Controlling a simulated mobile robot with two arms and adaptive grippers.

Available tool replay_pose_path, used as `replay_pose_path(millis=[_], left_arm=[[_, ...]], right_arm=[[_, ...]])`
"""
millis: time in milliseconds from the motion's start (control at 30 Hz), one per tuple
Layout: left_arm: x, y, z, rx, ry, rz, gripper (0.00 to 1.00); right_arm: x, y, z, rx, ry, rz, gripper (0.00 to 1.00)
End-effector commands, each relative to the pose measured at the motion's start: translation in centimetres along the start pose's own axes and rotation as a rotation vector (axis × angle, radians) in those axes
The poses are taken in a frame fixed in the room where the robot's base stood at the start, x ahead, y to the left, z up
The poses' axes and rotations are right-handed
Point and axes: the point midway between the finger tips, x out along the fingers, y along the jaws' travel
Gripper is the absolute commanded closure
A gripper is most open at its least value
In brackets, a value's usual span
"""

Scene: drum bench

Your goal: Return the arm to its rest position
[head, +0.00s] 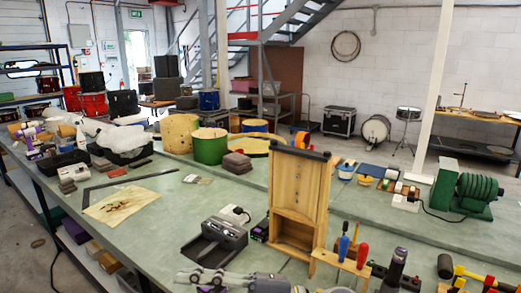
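A grey jointed part of my own arm or gripper (225,279) lies low across the bottom edge of the head view, over the near side of the green bench (150,235). The picture edge cuts it off. I cannot tell which arm it belongs to, or whether its fingers are open or shut. No held object can be made out. The rest of both arms is out of the picture.
A tall wooden frame (298,200) stands just beyond it. Screwdrivers (344,245) and a dark tool (396,268) stand to the right. A green drum (210,147) is farther back. The bench's left front is fairly clear.

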Motion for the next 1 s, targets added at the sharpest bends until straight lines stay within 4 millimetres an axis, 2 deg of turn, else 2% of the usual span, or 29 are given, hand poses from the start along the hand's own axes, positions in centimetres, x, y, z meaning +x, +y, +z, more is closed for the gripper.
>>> replay_pose_path(millis=[100, 167, 233, 300, 367, 467, 567, 667, 733, 800, 900, 1000], left_arm=[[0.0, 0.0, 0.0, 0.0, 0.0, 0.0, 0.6], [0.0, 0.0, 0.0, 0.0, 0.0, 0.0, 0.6], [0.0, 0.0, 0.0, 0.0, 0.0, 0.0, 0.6], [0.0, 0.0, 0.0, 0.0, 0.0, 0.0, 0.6], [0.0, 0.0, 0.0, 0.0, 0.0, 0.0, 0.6], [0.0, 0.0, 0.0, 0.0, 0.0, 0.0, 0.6], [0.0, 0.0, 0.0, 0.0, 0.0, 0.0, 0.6], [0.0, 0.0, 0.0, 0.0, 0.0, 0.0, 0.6], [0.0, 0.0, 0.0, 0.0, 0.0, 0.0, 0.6], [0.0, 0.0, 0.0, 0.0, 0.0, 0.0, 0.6], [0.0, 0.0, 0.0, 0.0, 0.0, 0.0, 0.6], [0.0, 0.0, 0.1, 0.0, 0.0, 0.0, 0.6]], right_arm=[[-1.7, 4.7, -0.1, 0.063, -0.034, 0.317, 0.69], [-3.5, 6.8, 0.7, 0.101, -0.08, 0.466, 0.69], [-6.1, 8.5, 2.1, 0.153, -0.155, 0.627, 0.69], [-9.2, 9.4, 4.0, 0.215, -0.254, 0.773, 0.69], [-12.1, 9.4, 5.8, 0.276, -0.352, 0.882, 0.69], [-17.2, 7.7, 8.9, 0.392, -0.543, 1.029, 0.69], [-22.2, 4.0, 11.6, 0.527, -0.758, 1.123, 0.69], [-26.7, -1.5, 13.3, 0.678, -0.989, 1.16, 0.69], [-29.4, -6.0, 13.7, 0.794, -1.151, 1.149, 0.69], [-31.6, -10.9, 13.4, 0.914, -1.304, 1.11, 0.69], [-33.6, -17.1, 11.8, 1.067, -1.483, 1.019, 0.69], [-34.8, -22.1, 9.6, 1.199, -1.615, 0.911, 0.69]])
